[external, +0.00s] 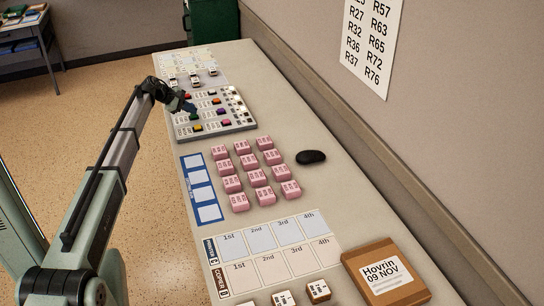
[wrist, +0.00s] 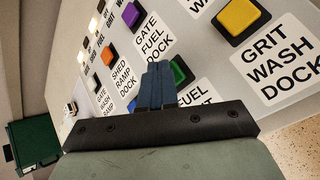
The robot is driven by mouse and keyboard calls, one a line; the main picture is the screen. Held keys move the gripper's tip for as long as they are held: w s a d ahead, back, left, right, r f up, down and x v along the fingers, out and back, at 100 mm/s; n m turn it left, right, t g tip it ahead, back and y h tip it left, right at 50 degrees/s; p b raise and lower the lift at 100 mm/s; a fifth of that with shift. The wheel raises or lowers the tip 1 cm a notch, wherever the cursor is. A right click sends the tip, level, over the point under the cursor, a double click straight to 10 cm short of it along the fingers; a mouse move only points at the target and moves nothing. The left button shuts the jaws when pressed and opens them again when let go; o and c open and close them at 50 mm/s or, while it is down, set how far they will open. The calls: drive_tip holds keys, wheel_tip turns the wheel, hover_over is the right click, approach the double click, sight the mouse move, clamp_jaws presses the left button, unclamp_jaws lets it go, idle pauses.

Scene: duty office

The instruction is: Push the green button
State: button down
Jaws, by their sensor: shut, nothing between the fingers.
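The green button (wrist: 182,71) shows in the wrist view just right of my fingertips, on a dark square base and partly hidden by the fingers. In the external view the green button (external: 194,117) sits on the button panel (external: 243,127), just below my gripper and beyond the yellow button. My gripper (external: 189,107) is shut and empty, close over the left part of the panel. Its closed blue fingers (wrist: 160,70) show in the wrist view. I cannot tell whether the fingertips touch the panel.
The yellow button (wrist: 240,17) and the purple button (wrist: 131,14) are close by, with other coloured buttons around. Several pink blocks (external: 257,178) and a black mouse (external: 311,157) lie nearer on the desk. The wall (external: 310,50) runs along the right.

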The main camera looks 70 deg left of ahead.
sight(191, 116)
drive_tip(key=shift+r, duration=0.35)
drive_tip(key=shift+r, duration=2.95)
